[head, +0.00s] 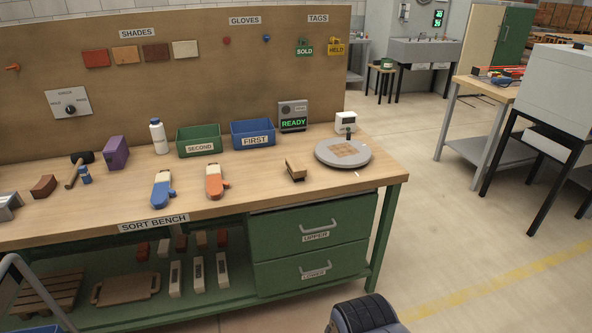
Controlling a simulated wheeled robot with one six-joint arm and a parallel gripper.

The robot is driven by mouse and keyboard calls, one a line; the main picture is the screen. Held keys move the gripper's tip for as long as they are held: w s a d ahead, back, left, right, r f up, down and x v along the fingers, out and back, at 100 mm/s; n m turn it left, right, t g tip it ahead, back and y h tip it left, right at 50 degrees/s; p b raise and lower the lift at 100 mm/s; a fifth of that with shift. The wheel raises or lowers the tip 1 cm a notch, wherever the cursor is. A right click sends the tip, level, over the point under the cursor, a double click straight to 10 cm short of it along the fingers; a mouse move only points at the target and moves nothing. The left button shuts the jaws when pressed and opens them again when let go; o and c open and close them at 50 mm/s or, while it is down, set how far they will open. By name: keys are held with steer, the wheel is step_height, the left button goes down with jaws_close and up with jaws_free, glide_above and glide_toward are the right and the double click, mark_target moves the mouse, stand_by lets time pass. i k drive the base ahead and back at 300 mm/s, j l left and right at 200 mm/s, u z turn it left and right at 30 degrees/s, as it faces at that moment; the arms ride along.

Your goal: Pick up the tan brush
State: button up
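The tan brush (296,167) lies on the wooden top of the sort bench (245,192), right of the middle. It has a tan wooden back with a dark part below it, and stands just left of the round grey plate (325,159). It looks free on all sides, with nothing touching it. My gripper cannot be made out. Only a dark rounded part, probably of my own body, shows at the bottom edge.
An orange-and-white tool (213,182) and a blue-and-white tool (161,189) lie left of the brush. Behind are a blue FIRST bin (254,141), a green SECOND bin (200,148) and a READY box (293,124). The bench top in front of the brush is clear.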

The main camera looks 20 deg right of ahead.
mark_target(297, 169)
steer(key=i+l+u, duration=0.25)
steer(key=i+l, duration=0.25)
steer(key=i, duration=0.25)
steer(key=i+l+u, duration=0.3)
steer(key=i+l, duration=0.3)
steer(key=i, duration=0.15)
